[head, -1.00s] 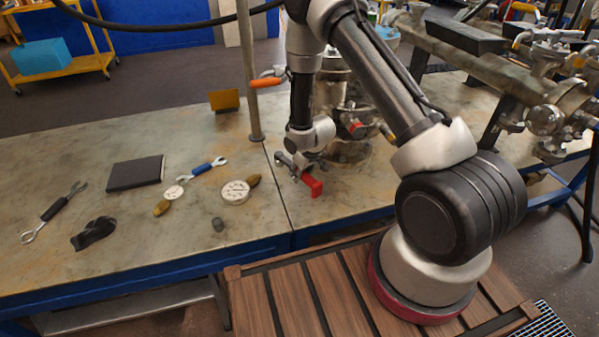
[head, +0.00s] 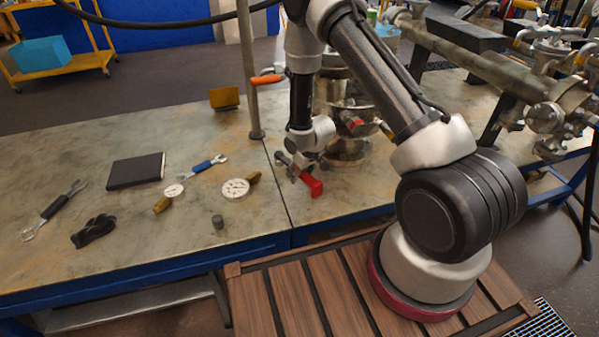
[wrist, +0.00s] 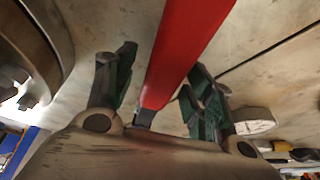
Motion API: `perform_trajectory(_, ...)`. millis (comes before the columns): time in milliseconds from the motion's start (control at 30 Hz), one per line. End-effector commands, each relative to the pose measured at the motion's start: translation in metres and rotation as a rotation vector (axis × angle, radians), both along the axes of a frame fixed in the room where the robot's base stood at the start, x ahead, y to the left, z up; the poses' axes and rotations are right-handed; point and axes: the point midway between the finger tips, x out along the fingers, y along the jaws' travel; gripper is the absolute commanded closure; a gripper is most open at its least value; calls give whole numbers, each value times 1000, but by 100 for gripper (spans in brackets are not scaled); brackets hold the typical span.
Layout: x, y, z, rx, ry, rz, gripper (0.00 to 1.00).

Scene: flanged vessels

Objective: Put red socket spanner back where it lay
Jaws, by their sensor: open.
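The red socket spanner (head: 313,187) is at the right part of the bench, close to the seam and the front edge. Its red handle (wrist: 185,50) runs between the fingers in the wrist view, with a dark shank towards the palm. My gripper (head: 297,172) is just above the spanner, pointing down. In the wrist view its dark fingers (wrist: 160,85) stand apart on either side of the handle, with a visible gap at least on the left. The fingers hide part of the spanner in the head view. Whether it rests fully on the bench is hard to tell.
A flanged metal vessel (head: 345,105) stands close behind my gripper. An upright post (head: 249,70) rises at the seam. A white gauge (head: 235,188), a blue-handled spanner (head: 205,166) and a black notebook (head: 136,171) lie to the left. The bench around the spanner's front is clear.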

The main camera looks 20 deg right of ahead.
Motion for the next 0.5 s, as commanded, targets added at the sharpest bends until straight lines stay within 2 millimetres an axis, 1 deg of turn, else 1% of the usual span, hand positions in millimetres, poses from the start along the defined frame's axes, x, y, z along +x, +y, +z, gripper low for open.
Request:
perform_trajectory(133, -1, 0, 1, 0, 1, 0, 47)
perform_trajectory(233, -3, -2, 10, 0, 0, -1, 47)
perform_trajectory(367, -12, -5, 33, 0, -1, -1, 47)
perform_trajectory(500, -22, -9, 64, 0, -3, 0, 47)
